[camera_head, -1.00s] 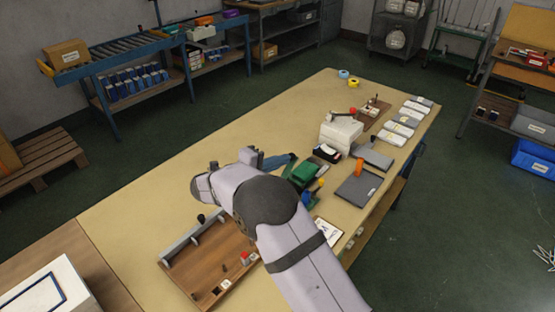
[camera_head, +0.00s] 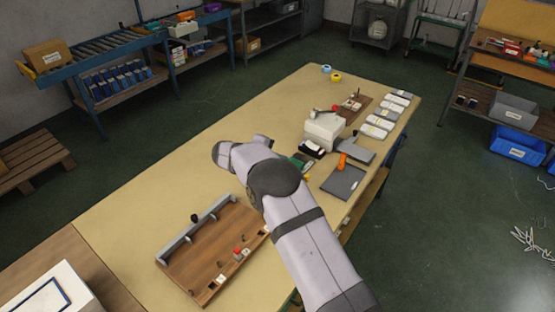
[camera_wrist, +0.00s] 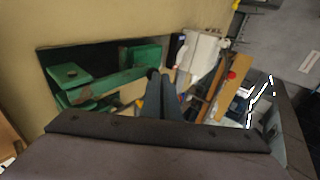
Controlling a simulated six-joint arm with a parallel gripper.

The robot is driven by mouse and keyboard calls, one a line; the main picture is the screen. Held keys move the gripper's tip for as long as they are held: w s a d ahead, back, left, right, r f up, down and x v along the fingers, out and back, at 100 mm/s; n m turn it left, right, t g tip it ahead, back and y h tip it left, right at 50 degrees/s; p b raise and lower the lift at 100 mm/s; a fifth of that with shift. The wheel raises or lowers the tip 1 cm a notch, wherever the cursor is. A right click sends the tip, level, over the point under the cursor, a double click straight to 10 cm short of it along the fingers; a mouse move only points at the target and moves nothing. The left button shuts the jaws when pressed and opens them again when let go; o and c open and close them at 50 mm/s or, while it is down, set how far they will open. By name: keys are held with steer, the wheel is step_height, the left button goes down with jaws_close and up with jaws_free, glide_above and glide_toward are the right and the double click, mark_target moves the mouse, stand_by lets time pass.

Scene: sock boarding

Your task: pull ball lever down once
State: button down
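A green device (camera_head: 299,161) on the table is mostly hidden by my arm in the head view. It shows as green blocks and a bar in the wrist view (camera_wrist: 88,93). A small yellow knob (camera_head: 307,178) shows beside my arm, near the device. A red ball (camera_wrist: 231,75) shows near a white block-shaped machine (camera_head: 323,128) further back. A black ball (camera_head: 194,218) stands at the wooden tray. I cannot tell which ball is the lever's.
The wooden tray (camera_head: 187,272) with a grey rail lies nearer on the table. A grey pad (camera_head: 343,183) with an orange piece lies right of my arm. Folded packs (camera_head: 383,122) line the far right edge. The table's left part is clear.

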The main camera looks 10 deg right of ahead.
steer(key=shift+d+f, duration=0.5)
steer(key=shift+f, duration=0.2)
steer(key=shift+s+f, duration=0.1)
steer(key=shift+f, duration=0.05)
stand_by(0.5)
steer(key=shift+a+r+p, duration=0.4)
steer(key=shift+r+p, duration=0.05)
steer(key=shift+r, duration=0.2)
steer(key=s+a+r, duration=0.4)
steer(key=a+r, duration=0.3)
steer(key=r, duration=0.4)
steer(key=shift+s+r, duration=0.15)
steer(key=shift+r, duration=0.2)
